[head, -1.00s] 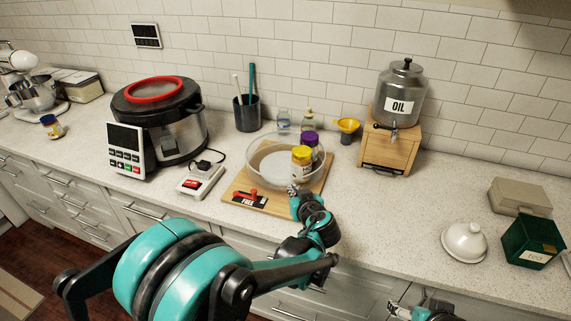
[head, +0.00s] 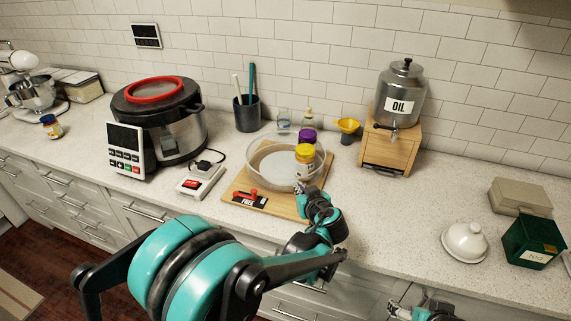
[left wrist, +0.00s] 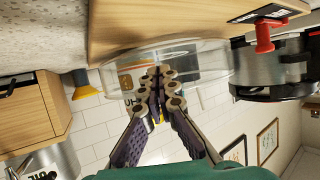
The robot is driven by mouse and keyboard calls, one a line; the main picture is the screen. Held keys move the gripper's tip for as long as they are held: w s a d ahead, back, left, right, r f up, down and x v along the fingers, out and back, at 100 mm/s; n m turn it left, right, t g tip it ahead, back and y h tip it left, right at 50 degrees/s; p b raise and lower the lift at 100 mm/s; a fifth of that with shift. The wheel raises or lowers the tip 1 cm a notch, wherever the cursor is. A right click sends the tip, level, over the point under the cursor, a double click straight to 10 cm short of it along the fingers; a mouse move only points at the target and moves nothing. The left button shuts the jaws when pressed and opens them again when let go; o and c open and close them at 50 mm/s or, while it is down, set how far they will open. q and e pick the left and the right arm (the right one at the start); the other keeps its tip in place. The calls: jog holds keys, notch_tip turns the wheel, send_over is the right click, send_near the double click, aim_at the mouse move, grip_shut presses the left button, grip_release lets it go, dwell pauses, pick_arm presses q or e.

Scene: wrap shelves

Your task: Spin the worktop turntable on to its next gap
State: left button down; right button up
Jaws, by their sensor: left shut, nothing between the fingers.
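The turntable (head: 257,166) is a round tray with a clear wall on a wooden board (head: 284,208). A yellow-lidded jar (head: 305,165) and a purple-lidded jar (head: 307,137) stand at its right side. A red lever (head: 252,196) by a "FREE" label is at the board's front left. My left gripper (head: 302,187) is shut and empty at the turntable's front right rim. In the left wrist view, the shut fingertips (left wrist: 157,74) overlap the clear wall (left wrist: 205,58); contact is unclear. My right gripper (head: 425,309) shows partly at the bottom edge, its fingers unclear.
A cooker (head: 160,120) and a white switch box (head: 200,181) stand left of the board. The oil dispenser (head: 400,95) on its wooden stand and a yellow funnel (head: 347,126) are at the right. Counter front right of the board is clear.

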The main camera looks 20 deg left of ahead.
pick_arm(q)
jog(key=shift+w+d, duration=0.25)
jog(key=shift+d, duration=0.05)
jog(key=shift+s+d, duration=1.1)
jog(key=shift+s, duration=0.25)
jog(key=v, duration=1.2)
jog(key=s+a+f+m+g+h, duration=0.2)
jog(key=s+a+f+m+g, duration=0.15)
jog(key=s+a, duration=0.45)
jog(key=s+a+f+m+h, duration=0.2)
jog(key=s+h, duration=0.3)
jog(key=s, duration=0.3)
jog(key=shift+s+f+m+g, duration=0.3)
jog(key=shift+m+g, duration=0.05)
jog(key=shift+m, duration=0.1)
